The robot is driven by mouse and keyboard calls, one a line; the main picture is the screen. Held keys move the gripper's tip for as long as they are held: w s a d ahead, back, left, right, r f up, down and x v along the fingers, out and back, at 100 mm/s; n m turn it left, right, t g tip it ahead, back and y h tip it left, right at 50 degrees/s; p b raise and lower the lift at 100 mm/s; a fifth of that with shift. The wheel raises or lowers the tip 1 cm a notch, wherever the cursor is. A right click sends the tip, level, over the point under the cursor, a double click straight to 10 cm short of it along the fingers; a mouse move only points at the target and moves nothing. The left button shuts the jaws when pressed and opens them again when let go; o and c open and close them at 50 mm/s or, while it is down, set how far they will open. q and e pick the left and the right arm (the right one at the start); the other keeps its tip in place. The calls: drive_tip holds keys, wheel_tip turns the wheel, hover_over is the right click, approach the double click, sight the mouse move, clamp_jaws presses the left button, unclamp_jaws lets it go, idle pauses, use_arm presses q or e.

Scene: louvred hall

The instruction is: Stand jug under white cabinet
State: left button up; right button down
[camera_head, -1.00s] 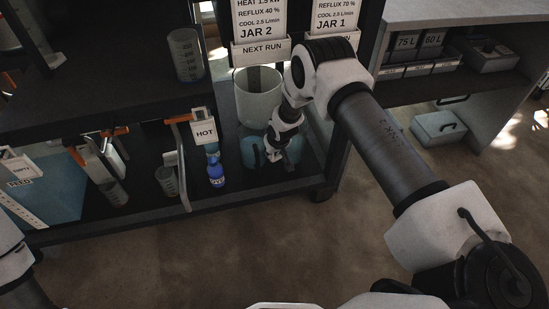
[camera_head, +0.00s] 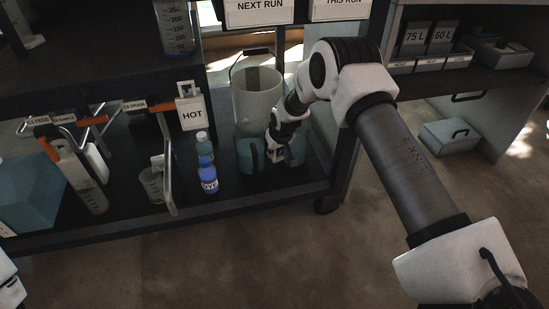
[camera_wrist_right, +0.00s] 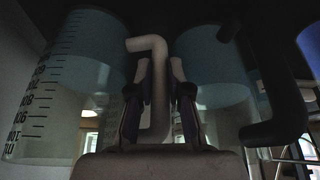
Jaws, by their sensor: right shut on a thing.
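Two clear jugs with blue liquid stand side by side on the cart's lower shelf. In the right wrist view, which looks upside down, the graduated jug (camera_wrist_right: 75,85) has a pale handle (camera_wrist_right: 158,85) between my fingers. The other jug (camera_wrist_right: 215,75) has a black handle. In the head view my right gripper (camera_head: 279,160) reaches down between the black-handled jug (camera_head: 247,155) and the jug I hold, mostly hidden by my wrist. My right gripper is shut on the pale handle. A pale cabinet (camera_head: 489,112) stands at the right. My left gripper is out of view.
A large clear bucket (camera_head: 257,95) stands behind the jugs. A pale box (camera_head: 448,134) sits on the floor by the cabinet. The floor in front is open.

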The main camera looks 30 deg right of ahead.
drive_tip(key=shift+r, duration=0.2)
drive_tip(key=c, duration=1.4)
unclamp_jaws()
drive_tip(key=shift+f, duration=0.15)
